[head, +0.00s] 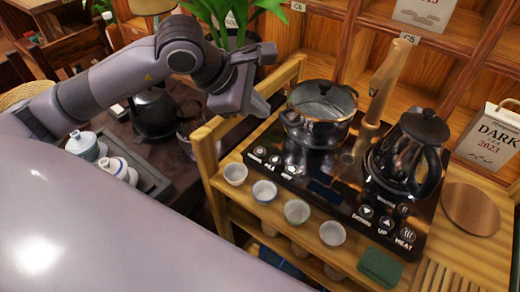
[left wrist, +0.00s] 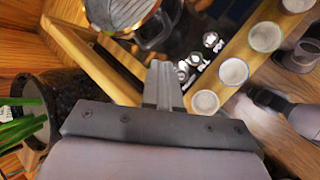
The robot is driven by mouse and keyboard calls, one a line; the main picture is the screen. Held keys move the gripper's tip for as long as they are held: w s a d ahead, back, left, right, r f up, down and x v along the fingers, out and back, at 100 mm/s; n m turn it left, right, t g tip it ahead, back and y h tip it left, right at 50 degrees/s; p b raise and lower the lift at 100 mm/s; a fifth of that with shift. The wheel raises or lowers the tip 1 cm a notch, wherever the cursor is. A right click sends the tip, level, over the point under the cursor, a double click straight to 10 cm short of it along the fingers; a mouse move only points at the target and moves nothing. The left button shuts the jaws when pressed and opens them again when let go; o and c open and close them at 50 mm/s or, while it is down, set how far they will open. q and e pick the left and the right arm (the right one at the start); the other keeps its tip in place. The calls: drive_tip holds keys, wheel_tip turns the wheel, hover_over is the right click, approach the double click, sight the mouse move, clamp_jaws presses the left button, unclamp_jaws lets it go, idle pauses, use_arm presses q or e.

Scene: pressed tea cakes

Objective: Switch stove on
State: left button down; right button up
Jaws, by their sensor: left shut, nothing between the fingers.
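The stove (head: 325,193) is a flat black cooktop on a wooden stand. Its left button group (head: 272,168) has several round white-marked buttons; these also show in the left wrist view (left wrist: 196,59). Its right button group (head: 384,223) is marked DOWN, UP and HEAT. A steel pot with a glass lid (head: 320,112) stands on its left part, a dark glass kettle (head: 408,150) on its right. My left gripper (head: 262,104) is shut and empty, above the stand's left rail, apart from the buttons. In the left wrist view its fingertips (left wrist: 163,70) point towards the left button group.
Several small cups (head: 297,211) line the stand's front edge, with a green sponge (head: 380,268) to their right. The stand's left post and rail (head: 206,150) rise beside the stove. A wooden faucet-like post (head: 385,80) stands behind. A plant (head: 232,18) is behind my arm.

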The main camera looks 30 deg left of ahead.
use_arm(q)
drive_tip(key=b, duration=0.4)
hover_over(258, 152)
wheel_tip(258, 152, down, 7)
drive_tip(key=shift+r, duration=0.1)
drive_tip(key=shift+f+b, duration=0.6)
drive_tip(key=shift+f, duration=0.25)
idle(0.8)
drive_tip(key=shift+f+b, duration=0.4)
drive_tip(key=shift+b, duration=0.4)
